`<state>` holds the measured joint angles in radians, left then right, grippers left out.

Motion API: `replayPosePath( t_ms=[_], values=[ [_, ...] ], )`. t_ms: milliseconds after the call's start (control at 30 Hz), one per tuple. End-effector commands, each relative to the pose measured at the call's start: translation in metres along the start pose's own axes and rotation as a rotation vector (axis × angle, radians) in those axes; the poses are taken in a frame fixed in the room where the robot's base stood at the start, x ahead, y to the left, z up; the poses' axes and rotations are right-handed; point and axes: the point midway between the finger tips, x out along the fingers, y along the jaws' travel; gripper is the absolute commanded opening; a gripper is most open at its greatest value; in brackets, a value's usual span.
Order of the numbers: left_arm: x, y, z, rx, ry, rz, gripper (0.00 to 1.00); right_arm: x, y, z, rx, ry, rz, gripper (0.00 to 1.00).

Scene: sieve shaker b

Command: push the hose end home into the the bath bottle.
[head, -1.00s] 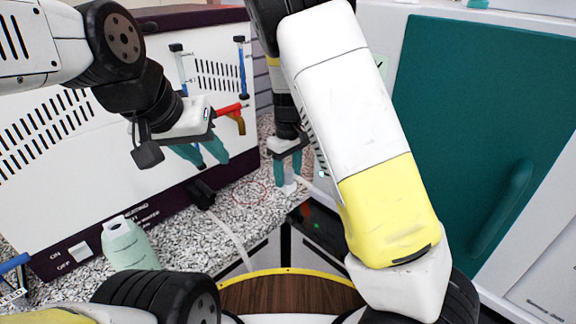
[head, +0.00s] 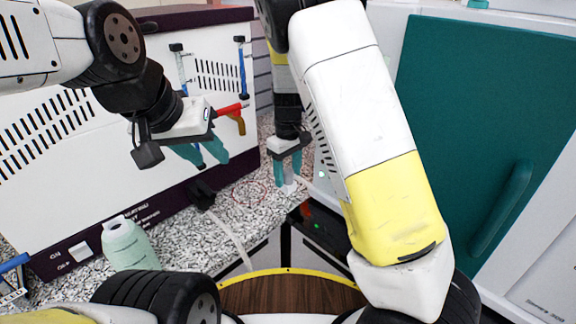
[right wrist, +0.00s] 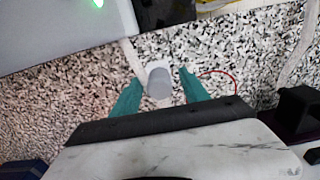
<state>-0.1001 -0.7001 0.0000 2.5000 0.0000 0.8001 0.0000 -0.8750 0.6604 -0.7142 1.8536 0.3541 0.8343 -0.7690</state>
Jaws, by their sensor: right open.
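A small grey-topped white cylinder (right wrist: 159,80) stands between the fingers of my right gripper (right wrist: 155,90) in the right wrist view, with gaps on both sides. A pale hose (right wrist: 132,58) runs from beside it toward the white machine; I cannot tell if this cylinder is the hose end. In the head view the cylinder (head: 288,187) shows below my open right gripper (head: 288,172). A pale green bottle (head: 130,245), perhaps the bath bottle, stands upright at lower left. My left gripper (head: 202,156) is open and empty in front of the white panel.
Another pale hose (head: 228,235) runs from a black fitting (head: 201,194) across the speckled counter (head: 245,196). A red and orange valve (head: 233,112) sits on the white panel behind my left gripper. A teal door (head: 470,120) stands at right. A thin red ring (right wrist: 222,77) lies on the counter.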

Motion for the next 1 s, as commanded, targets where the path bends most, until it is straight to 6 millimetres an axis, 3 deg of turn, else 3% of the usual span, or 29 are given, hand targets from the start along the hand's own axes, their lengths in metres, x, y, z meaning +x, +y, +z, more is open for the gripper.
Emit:
replayPosePath(
  t_ms=[167,433,1000],
  values=[
    [0.0,0.0,0.0,0.0,0.0,0.0,0.36,0.0,0.001,0.0,0.0,0.0,0.001,0.51],
    [0.0,0.0,0.0,0.0,0.0,0.0,0.36,0.0,0.001,0.0,0.0,0.0,0.001,0.0],
    [0.0,0.0,0.0,0.0,0.0,0.0,0.36,-0.012,0.0,-0.001,0.0,0.003,0.0,0.0]
  ],
)
